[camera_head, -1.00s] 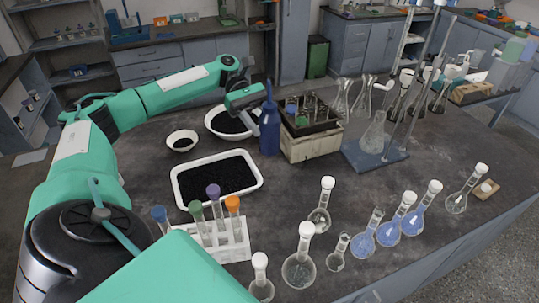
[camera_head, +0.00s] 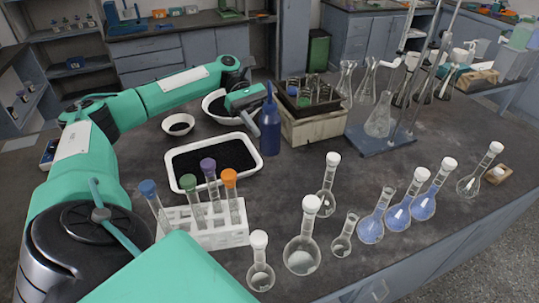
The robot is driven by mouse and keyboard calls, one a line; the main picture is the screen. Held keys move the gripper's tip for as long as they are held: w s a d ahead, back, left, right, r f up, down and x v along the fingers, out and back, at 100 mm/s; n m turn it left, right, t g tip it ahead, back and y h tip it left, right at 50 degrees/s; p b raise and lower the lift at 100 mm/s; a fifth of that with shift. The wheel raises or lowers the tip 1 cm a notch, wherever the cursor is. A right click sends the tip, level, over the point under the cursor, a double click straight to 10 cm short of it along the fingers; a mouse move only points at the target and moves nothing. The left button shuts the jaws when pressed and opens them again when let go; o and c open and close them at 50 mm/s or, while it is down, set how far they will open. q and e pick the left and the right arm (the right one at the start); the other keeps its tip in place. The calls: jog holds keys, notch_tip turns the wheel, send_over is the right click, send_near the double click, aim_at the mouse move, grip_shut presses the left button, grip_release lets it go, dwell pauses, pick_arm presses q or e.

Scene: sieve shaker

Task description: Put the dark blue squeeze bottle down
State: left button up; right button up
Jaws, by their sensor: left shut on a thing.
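The dark blue squeeze bottle (camera_head: 269,130) stands upright with its thin nozzle pointing up, between the white tray and the wooden crate. My left gripper (camera_head: 262,98) reaches in from the left and is shut on the upper part of the bottle. The bottle's base looks at or very near the tabletop; I cannot tell for certain whether it touches. My right gripper is not in view.
The crate (camera_head: 312,131) with bottles stands right of the blue bottle. A white tray (camera_head: 256,178) of black grains lies in front-left, with bowls (camera_head: 178,125) behind. A test tube rack (camera_head: 205,238) and several flasks (camera_head: 303,255) occupy the front. Bare tabletop (camera_head: 290,175) lies before the bottle.

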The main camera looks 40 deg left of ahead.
pick_arm(q)
notch_tip(320, 180, down, 20)
jog(key=shift+f+p, duration=0.1)
jog(key=shift+p, duration=0.4)
jog(key=shift+f, duration=0.45)
jog(key=o, duration=0.5)
jog(key=shift+o, duration=0.6)
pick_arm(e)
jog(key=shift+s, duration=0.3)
